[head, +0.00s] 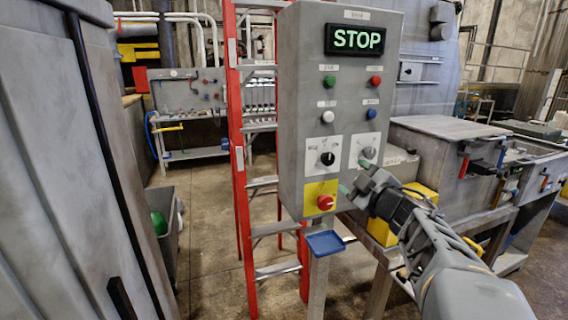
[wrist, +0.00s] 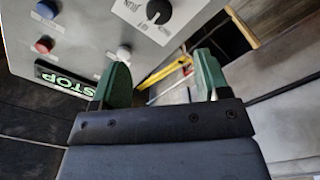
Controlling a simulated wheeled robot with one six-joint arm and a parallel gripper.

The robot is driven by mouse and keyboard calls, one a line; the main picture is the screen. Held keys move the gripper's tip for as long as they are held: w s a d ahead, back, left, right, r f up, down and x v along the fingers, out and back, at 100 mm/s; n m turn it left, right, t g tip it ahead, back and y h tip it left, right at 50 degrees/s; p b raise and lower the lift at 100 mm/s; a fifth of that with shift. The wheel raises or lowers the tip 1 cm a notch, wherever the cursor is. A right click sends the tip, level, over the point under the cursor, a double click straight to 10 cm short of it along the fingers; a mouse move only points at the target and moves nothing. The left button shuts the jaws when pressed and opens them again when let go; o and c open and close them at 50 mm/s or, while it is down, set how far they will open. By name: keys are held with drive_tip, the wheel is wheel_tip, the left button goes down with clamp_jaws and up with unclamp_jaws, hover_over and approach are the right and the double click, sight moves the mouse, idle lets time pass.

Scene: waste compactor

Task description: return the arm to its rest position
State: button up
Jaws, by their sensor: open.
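My gripper (head: 354,178) is in front of the lower right part of the grey control box (head: 300,100). My arm reaches in from the lower right of the head view. In the wrist view my gripper (wrist: 160,80) has its two green fingers apart with nothing between them. The box carries a lit STOP display (head: 355,40), several coloured buttons, a black knob (head: 327,158), a grey knob (head: 369,153) and a red emergency button (head: 325,202) on a yellow plate. In the wrist view a knob (wrist: 159,11) shows beyond the fingers; I cannot tell whether they touch the box.
A red ladder (head: 238,150) stands left of the box. A blue tray (head: 325,242) is below it. A grey bench machine (head: 450,165) and a yellow block (head: 420,197) are close to my arm on the right. A grey panel (head: 60,170) fills the left. Floor between is open.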

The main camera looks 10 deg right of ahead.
drive_tip(key=s+d+f+m+g+h, duration=0.25)
drive_tip(key=d+f+m+h, duration=0.25)
drive_tip(key=d+m+h, duration=0.25)
drive_tip(key=s+f+m+g+h, duration=0.2)
drive_tip(key=s+f+m+g, duration=0.2)
drive_tip(key=f+g, duration=0.25)
drive_tip(key=s+a+f+g+y, duration=0.1)
drive_tip(key=s+a+f+y, duration=0.1)
drive_tip(key=a, duration=0.5)
drive_tip(key=s+a+f+g+y, duration=0.2)
drive_tip(key=s+a+f+y, duration=0.1)
drive_tip(key=s+a+f, duration=0.2)
drive_tip(key=s+a+f+g+y, duration=0.2)
drive_tip(key=s+a+f, duration=0.1)
drive_tip(key=a, duration=0.6)
drive_tip(key=shift+s+f, duration=0.2)
drive_tip(key=shift+s, duration=0.1)
